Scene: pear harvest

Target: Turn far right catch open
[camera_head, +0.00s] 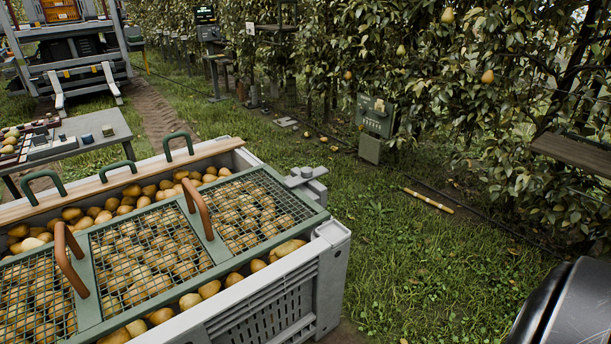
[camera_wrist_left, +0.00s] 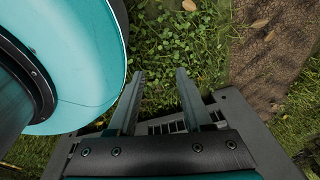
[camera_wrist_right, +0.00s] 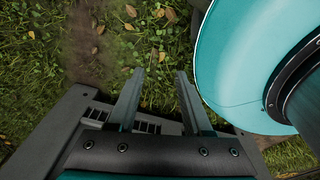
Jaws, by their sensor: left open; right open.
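The far right catch (camera_head: 308,178) is a grey metal piece on the far right corner of the bin in the head view. It sits at the end of the green mesh lid (camera_head: 316,217), which lies over the pears in the grey bin (camera_head: 334,262). The catch's exact turn is too small to tell. My left gripper (camera_wrist_left: 161,88) is open and empty in the left wrist view, over grass. My right gripper (camera_wrist_right: 160,88) is open and empty in the right wrist view, also over grass. Neither gripper shows in the head view, and both are away from the catch.
Two brown handles (camera_head: 197,208) (camera_head: 69,257) rise from the lid. A wooden board (camera_head: 110,181) with green handles crosses the bin's far side. A grey side table (camera_head: 99,129) stands at left.

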